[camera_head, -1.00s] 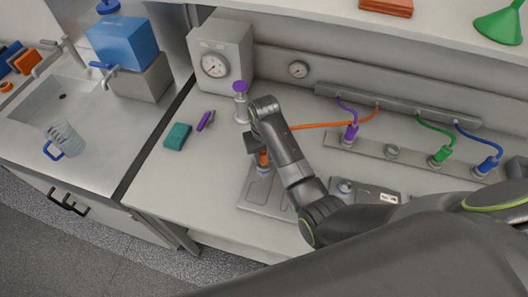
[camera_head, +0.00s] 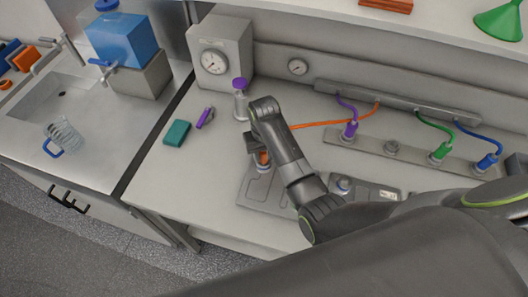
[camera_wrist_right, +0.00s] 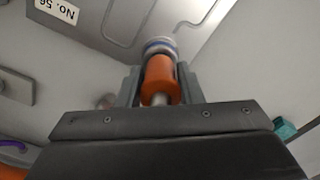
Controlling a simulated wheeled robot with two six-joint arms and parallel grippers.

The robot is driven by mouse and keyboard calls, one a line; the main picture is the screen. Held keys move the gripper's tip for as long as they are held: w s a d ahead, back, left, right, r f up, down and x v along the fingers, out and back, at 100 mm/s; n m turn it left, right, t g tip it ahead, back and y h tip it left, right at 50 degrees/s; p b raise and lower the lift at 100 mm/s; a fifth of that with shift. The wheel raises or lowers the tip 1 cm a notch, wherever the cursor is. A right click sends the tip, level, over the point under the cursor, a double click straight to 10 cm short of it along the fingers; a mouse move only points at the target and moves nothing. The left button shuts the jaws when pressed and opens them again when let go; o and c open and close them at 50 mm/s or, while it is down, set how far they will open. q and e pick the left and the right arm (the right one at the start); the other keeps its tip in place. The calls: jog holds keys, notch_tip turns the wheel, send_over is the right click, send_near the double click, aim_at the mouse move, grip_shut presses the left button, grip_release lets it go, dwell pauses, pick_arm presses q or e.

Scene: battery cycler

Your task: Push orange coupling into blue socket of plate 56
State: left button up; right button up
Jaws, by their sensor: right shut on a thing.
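My right gripper (camera_head: 258,148) is shut on the orange coupling (camera_head: 263,158), which points down at the socket (camera_head: 262,168) of a grey plate (camera_head: 268,197). In the right wrist view the coupling (camera_wrist_right: 160,80) sits between the fingers of the gripper (camera_wrist_right: 158,85). Its end is in line with the blue-ringed socket (camera_wrist_right: 158,45) and looks to meet it; I cannot tell how deep it sits. The plate (camera_wrist_right: 118,22) there carries the label "No. 56" (camera_wrist_right: 57,10). An orange hose (camera_head: 330,123) runs right from the coupling. My left gripper is not in view.
A second plate (camera_head: 376,192) lies to the right, partly behind my arm. Purple (camera_head: 351,129), green (camera_head: 440,152) and blue (camera_head: 487,161) couplings stand on a rail behind. A purple-capped cylinder (camera_head: 240,100) stands just behind the gripper. A teal block (camera_head: 177,133) lies left.

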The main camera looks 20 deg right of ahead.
jog(key=shift+f, duration=0.55)
dwell(0.4)
jog(key=o, duration=1.3)
jog(key=o, duration=0.4)
jog(key=shift+r, duration=0.1)
